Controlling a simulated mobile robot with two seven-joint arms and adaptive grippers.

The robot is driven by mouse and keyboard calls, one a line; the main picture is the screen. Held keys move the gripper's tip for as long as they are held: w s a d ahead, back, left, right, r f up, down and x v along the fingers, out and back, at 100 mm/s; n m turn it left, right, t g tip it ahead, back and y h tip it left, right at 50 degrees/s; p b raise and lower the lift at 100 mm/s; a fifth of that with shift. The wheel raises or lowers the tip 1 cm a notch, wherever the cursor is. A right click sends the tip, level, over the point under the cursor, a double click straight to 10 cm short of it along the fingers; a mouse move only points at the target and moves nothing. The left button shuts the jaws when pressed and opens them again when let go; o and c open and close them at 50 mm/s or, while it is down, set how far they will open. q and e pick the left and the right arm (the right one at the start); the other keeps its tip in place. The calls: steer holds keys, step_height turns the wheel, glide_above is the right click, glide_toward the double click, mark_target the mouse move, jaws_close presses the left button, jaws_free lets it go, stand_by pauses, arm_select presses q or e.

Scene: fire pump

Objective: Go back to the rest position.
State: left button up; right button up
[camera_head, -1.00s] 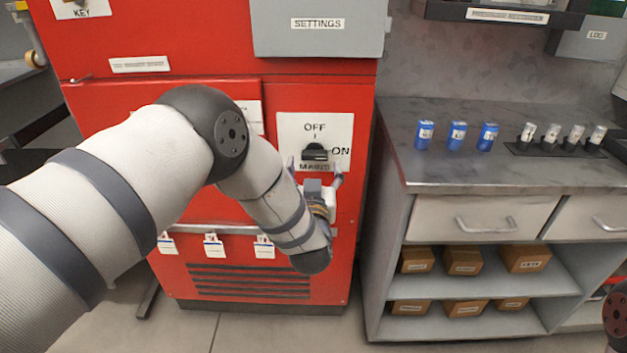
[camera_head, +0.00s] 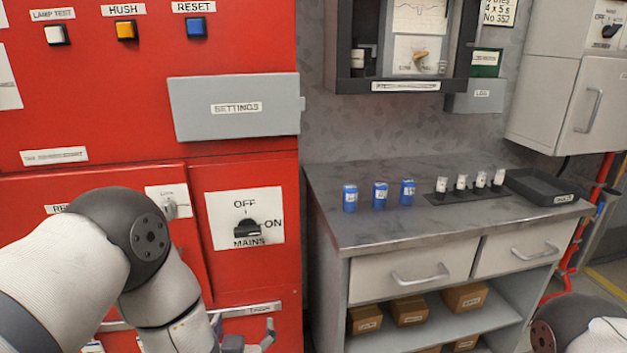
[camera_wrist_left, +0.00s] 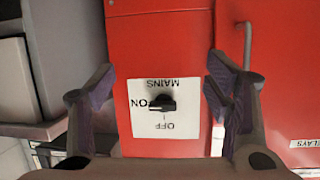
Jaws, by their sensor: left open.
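My left gripper (camera_head: 246,338) is low in front of the red cabinet (camera_head: 130,120), partly cut off by the bottom edge of the head view. In the left wrist view its two fingers (camera_wrist_left: 160,88) are spread apart with nothing between them. The MAINS switch (camera_head: 247,229) is a black knob on a white OFF/ON plate, above the gripper in the head view. The knob points toward ON. It also shows upside down between the fingers in the left wrist view (camera_wrist_left: 161,103), apart from them. Part of my right arm shows at the bottom right; its gripper is out of view.
A grey SETTINGS box (camera_head: 236,107) juts from the cabinet. To the right stands a grey counter (camera_head: 440,228) with blue canisters (camera_head: 380,194), a rack of small vials (camera_head: 468,194) and a black tray (camera_head: 543,186). Cardboard boxes (camera_head: 410,311) sit on the shelf below.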

arm_select(q)
steer(key=s+a+f+m+g+h+p, duration=0.15)
steer(key=s+f+g, duration=0.6)
steer(key=s, duration=0.75)
steer(key=s+a+g, duration=0.2)
steer(key=s+g, duration=0.2)
steer(key=s, duration=1)
steer(key=s+a+f+g, duration=0.1)
steer(key=s+g, duration=0.4)
steer(key=s, duration=1)
steer(key=shift+s+a+f+h+p, duration=0.2)
steer(key=shift+a+f+h+p, duration=0.1)
steer(key=shift+a+h+p, duration=0.25)
arm_select(e)
steer(key=shift+t, duration=0.7)
steer(key=w+r, duration=0.3)
steer(key=shift+w+r, duration=0.2)
steer(key=shift+r, duration=0.05)
arm_select(q)
steer(key=shift+w+n, duration=0.1)
steer(key=shift+n, duration=0.15)
